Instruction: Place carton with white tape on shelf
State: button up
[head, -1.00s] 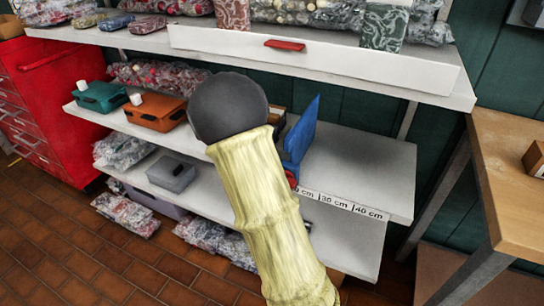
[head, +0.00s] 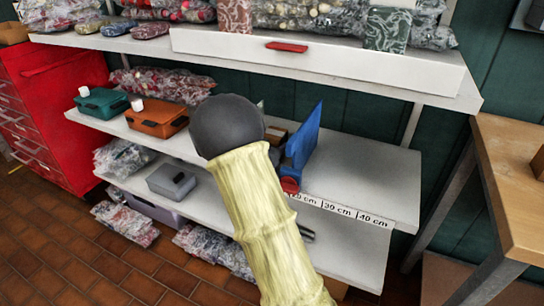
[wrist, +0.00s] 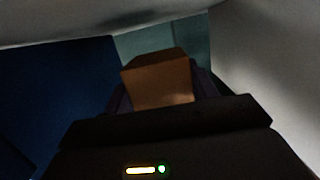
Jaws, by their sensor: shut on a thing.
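In the wrist view my gripper (wrist: 161,97) is shut on a brown carton (wrist: 158,78), which sits between its dark fingers. No white tape can be made out on the dim visible faces. The shelf unit's middle board (head: 362,181) shows in the head view, with length labels on its front edge. My arm's dark joint and pale sleeve cover part of that board. My gripper is hidden there, and whether the carton touches the board cannot be told.
An upright blue panel (head: 304,137) stands on the middle board, with a red round part at its front. Orange (head: 157,118) and teal (head: 102,103) boxes stand left. The board right of the panel is clear. The top board with its white front (head: 315,62) overhangs it. A wooden table (head: 510,165) stands at right.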

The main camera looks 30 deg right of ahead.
notch_tip(320, 180, down, 4)
jog(key=shift+f+b, duration=0.1)
jog(key=shift+b, duration=0.55)
jog(key=o, duration=1.1)
jog(key=shift+w+f, duration=0.1)
jog(key=shift+o, duration=0.2)
jog(key=shift+d, duration=0.1)
jog(key=shift+a+r, duration=0.2)
jog(key=p+v, duration=0.3)
jog(key=v, duration=0.9)
